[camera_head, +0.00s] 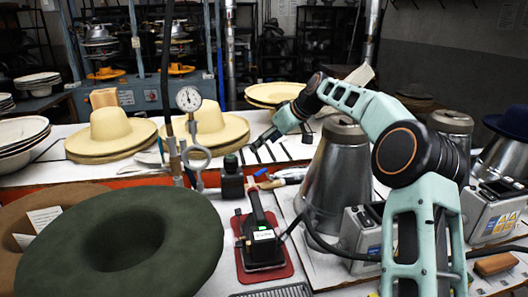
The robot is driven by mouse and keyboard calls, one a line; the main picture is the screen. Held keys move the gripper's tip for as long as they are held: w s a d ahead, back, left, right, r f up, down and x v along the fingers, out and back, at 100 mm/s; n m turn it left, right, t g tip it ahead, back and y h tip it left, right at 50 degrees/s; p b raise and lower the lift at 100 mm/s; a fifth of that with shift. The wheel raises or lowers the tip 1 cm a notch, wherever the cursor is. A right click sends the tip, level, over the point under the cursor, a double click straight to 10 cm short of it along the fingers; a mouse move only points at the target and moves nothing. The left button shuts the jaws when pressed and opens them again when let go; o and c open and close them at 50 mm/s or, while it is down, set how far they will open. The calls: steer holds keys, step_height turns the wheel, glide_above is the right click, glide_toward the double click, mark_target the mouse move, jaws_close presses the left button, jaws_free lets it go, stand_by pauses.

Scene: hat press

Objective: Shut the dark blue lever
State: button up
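My arm rises from the lower right and bends over the table. My gripper (264,139) is small and dark at its far end, above the tools at the middle of the table. I cannot tell whether its fingers are apart or holding anything. No dark blue lever stands out clearly. A small blue piece (261,172) shows among the tools just below the gripper, but I cannot tell if it is a lever. A black hand-held device (262,238) with a long handle and a green-lit display sits on a red pad (281,271), nearer than the gripper.
A dark green hat (120,240) fills the front left. Cream hats (111,130) stand behind. A gauge (188,98) on a pipe rises left of centre. Metal cones (338,170) and grey control boxes (497,213) crowd the right. A dark bottle (232,180) stands near the gripper.

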mark_target(261, 171)
steer(key=f+g+h+p, duration=0.1)
steer(key=f+p, duration=0.2)
steer(key=p, duration=0.2)
steer(key=f+h+p, duration=0.1)
steer(key=f+p, duration=0.2)
steer(key=p, duration=0.3)
steer(key=a+f+g+h+p, duration=0.1)
steer(key=f+p, duration=0.2)
steer(key=p, duration=0.3)
steer(key=shift+w+f+g, duration=0.25)
steer(key=shift+w+g, duration=0.05)
steer(key=shift+w, duration=0.05)
steer(key=c, duration=1.7)
steer(key=shift+s+d+n+g+y+b, duration=0.2)
steer(key=shift+d+n+g+b, duration=0.3)
steer(key=shift+n, duration=0.65)
steer(key=shift+s+d+n+g+y+b, duration=0.1)
steer(key=shift+s+d+n+g+y, duration=0.15)
steer(key=shift+d+n, duration=0.65)
steer(key=shift+a+n, duration=0.2)
steer(key=shift+n, duration=0.05)
